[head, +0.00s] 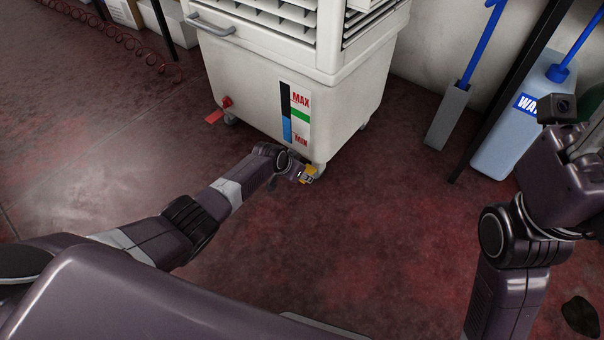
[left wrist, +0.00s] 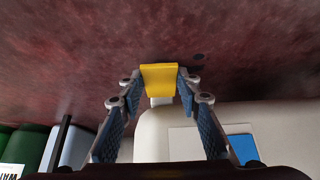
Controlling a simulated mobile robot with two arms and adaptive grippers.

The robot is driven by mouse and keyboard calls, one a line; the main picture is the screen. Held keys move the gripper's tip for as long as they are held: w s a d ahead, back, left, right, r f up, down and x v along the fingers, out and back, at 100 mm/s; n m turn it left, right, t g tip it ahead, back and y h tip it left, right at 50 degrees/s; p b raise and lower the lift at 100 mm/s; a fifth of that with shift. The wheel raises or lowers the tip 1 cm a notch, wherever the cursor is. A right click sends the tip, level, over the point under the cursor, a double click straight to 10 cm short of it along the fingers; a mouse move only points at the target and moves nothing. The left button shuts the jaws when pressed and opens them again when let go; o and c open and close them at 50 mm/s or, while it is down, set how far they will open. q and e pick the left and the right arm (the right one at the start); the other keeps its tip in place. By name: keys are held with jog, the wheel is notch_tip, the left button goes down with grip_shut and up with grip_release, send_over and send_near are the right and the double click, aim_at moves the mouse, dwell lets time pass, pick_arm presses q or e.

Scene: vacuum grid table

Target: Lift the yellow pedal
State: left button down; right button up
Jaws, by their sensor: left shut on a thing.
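The yellow pedal (head: 311,170) is at the caster under the right front corner of the white wheeled cooler (head: 250,95). My left gripper (head: 304,175) is low at that corner, with its fingers on the pedal. In the left wrist view the yellow pedal (left wrist: 158,78) sits between the two blue-padded fingertips of my left gripper (left wrist: 158,84), which are shut on its sides. The pedal's far end, by the caster, is partly hidden. My right gripper (head: 588,145) is raised at the right edge, partly cut off, away from the pedal; its fingers are not clear.
A pale blue water container (head: 510,135) and a grey block with a blue handle (head: 447,118) stand by the wall at right, near a black post. The red floor in front is mostly clear.

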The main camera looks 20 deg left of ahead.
pick_arm(q)
jog(key=c, duration=1.4)
grip_release()
jog(key=shift+r, duration=0.15)
jog(key=v, duration=1.1)
jog(key=shift+s+r, duration=0.2)
jog(key=shift+r, duration=0.1)
